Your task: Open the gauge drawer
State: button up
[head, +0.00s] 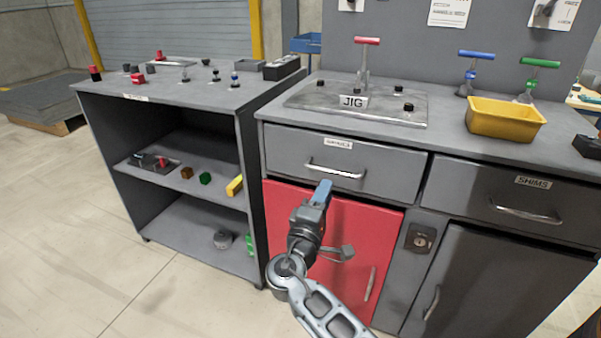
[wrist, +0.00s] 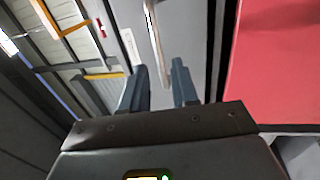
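The left drawer (head: 385,172) under the worktop is closed; its small white label (head: 338,143) is too blurred to read surely. Its silver bar handle (head: 335,172) runs across the front. My gripper (head: 322,188) is just below and in front of this handle in the head view. In the wrist view my gripper (wrist: 160,78) has its two blue-grey fingers apart with nothing between them. The handle (wrist: 153,35) lies a little beyond the fingertips there, roughly in line with the gap. I see no contact. The right drawer (head: 475,200), labelled SHIMS, is also closed.
A red cabinet door (head: 350,232) is below the left drawer, beside a key lock (head: 421,239). The worktop carries a JIG plate (head: 330,95) and a yellow bin (head: 505,120). An open shelf unit (head: 160,95) stands at left. Floor in front is clear.

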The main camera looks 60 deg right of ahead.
aim_at(333, 172)
jog(key=x, duration=0.8)
jog(key=shift+r+p, duration=0.15)
jog(key=shift+p, duration=0.15)
jog(key=shift+c, duration=0.2)
grip_shut()
